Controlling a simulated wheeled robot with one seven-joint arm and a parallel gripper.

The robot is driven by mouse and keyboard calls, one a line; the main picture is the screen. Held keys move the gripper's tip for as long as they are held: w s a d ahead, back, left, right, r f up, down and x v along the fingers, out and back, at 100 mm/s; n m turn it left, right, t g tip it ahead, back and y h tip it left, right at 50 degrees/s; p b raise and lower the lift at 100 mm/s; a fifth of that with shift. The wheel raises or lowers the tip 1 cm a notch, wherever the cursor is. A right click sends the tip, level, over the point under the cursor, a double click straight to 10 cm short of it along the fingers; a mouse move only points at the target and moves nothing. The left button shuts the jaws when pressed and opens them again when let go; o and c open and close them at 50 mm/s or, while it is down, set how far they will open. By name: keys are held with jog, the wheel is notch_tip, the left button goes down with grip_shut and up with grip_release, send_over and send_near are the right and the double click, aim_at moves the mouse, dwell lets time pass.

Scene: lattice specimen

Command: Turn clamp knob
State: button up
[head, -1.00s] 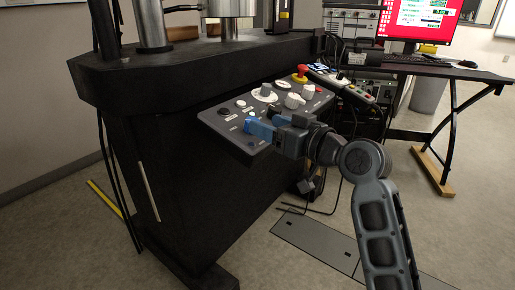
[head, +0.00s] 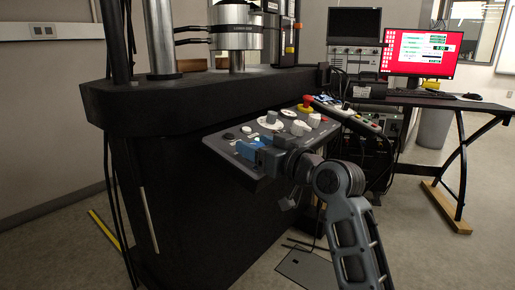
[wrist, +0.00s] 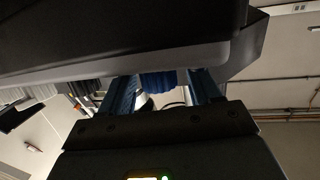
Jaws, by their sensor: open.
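My gripper (head: 256,149) is at the near left part of the grey control panel (head: 224,143), with its blue fingers over the panel's front edge area. In the wrist view its two fingers (wrist: 160,88) stand apart. A dark blue ribbed knob (wrist: 157,83) shows between them; I cannot tell whether either finger touches it. In the head view this knob is hidden by or blends with the blue fingers. No label naming the clamp knob can be read.
Other knobs stand further along the panel: a grey one on a white dial (head: 270,121) and a white-grey one (head: 299,128). A red stop button (head: 307,103) is at the far end. The black machine frame (head: 180,105) rises behind. A desk with a monitor (head: 423,53) is at right.

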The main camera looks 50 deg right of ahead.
jog(key=c, duration=1)
jog(key=shift+o, duration=0.2)
